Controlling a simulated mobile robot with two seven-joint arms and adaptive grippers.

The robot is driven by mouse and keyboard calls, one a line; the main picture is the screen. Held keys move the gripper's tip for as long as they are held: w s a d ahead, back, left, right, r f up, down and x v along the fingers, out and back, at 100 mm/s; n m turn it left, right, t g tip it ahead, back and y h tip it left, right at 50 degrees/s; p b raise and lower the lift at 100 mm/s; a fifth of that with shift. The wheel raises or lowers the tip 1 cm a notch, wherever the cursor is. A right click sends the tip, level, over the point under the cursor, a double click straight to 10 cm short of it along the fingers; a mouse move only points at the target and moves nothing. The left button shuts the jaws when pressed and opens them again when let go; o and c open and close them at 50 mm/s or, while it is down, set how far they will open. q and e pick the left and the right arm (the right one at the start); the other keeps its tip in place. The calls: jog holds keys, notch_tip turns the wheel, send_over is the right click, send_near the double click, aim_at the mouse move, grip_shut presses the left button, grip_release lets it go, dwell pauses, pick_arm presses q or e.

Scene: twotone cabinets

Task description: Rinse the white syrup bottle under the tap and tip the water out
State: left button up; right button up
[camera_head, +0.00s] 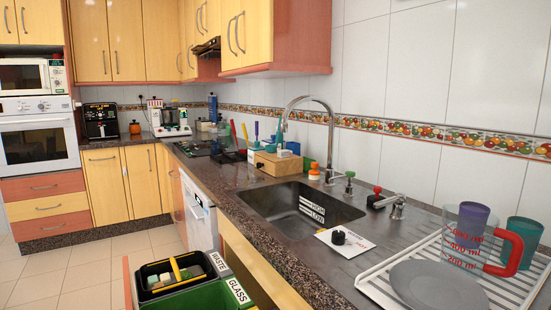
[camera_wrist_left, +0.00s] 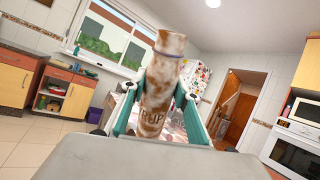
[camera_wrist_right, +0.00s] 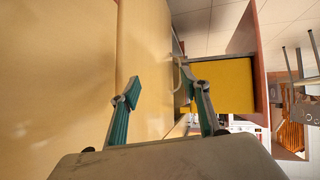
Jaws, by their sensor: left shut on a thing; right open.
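The white syrup bottle (camera_wrist_left: 162,72) stands out in the left wrist view, with brown stains over its surface and part of a label reading "RUP". My left gripper (camera_wrist_left: 159,92) is shut on it, a finger on each side. The bottle and both grippers are out of the head view. My right gripper (camera_wrist_right: 161,86) is open and empty in the right wrist view, near pale yellow panels. The tap (camera_head: 312,99) arches over the dark sink (camera_head: 285,207) in the head view. No water stream is visible. A green knob (camera_head: 349,175) and a red knob (camera_head: 377,190) are beside the sink.
A drying rack (camera_head: 375,285) at right holds a red-handled measuring jug (camera_head: 468,238), a purple cup (camera_head: 474,215), a teal cup (camera_head: 523,240) and a grey plate (camera_head: 437,286). Waste and glass bins (camera_head: 205,292) stand below the counter.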

jog(key=shift+r, duration=0.1)
pick_arm(q)
jog(key=shift+s+r+p, duration=0.25)
jog(key=shift+s+p, duration=0.2)
jog(key=shift+p, duration=0.25)
jog(key=shift+s+p, duration=0.35)
jog(key=shift+p, duration=0.05)
jog(key=s+p, duration=0.6)
jog(key=shift+s+f, duration=0.2)
jog(key=shift+f, duration=0.05)
pick_arm(e)
jog(key=shift+s+d+r, duration=0.15)
jog(key=shift+s+r, duration=0.2)
jog(key=shift+r, duration=0.3)
jog(key=shift+s+d+r, duration=0.15)
jog(key=shift+s+r, duration=0.15)
jog(key=shift+r, duration=0.3)
jog(key=shift+w+r, duration=0.15)
